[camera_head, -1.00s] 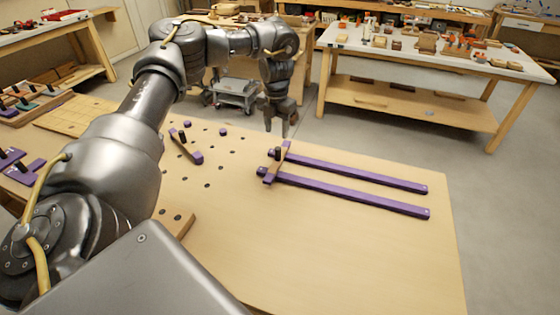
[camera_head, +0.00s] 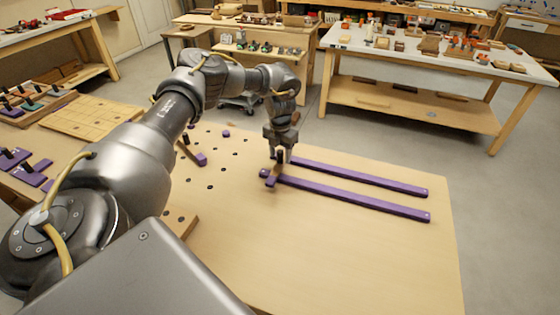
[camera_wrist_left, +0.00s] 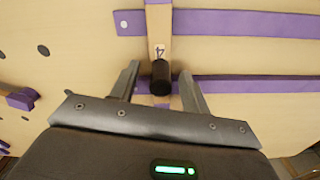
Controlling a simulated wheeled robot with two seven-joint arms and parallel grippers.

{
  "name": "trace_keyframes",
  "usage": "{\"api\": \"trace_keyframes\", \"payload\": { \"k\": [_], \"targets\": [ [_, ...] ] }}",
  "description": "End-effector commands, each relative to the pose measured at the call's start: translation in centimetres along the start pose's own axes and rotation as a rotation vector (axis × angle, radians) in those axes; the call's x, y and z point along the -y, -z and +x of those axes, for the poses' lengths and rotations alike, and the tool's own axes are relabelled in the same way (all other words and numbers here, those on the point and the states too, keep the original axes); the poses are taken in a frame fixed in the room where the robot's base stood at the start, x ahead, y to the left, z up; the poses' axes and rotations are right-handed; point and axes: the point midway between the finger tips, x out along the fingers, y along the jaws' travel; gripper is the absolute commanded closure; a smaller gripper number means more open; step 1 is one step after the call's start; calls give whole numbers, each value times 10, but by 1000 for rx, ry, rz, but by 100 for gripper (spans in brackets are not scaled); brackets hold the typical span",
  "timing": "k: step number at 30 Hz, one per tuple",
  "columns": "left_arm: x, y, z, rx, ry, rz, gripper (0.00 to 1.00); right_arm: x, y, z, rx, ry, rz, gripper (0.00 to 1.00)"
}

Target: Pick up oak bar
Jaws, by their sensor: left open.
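A pale wooden bar marked 4, seemingly the oak bar (camera_wrist_left: 159,24), lies across the left ends of two long purple strips (camera_head: 350,194). A black knob (camera_wrist_left: 160,80) stands up from it. My left gripper (camera_head: 279,155) is right over this bar and hides much of it in the head view. In the left wrist view the open fingers stand either side of the knob, with gaps showing. My right gripper is not in view.
Another short bar with a purple end (camera_head: 200,159) lies left of the gripper on the bench top (camera_head: 330,255), among dark holes. A small purple block (camera_head: 226,133) lies behind it. The bench's right front is clear.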

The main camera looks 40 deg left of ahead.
Motion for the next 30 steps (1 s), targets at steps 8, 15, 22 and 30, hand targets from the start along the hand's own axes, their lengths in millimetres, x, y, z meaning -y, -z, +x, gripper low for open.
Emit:
{"api": "trace_keyframes", "payload": {
  "k": [8,15,22,30],
  "targets": [
    [0,0,0,1,0,0,65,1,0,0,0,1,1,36],
    [0,0,0,1,0,0,97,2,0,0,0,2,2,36],
    [0,0,0,1,0,-1,100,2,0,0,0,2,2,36],
    [0,-1,-12,4,2,-1,100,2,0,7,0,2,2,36]
  ]
}}
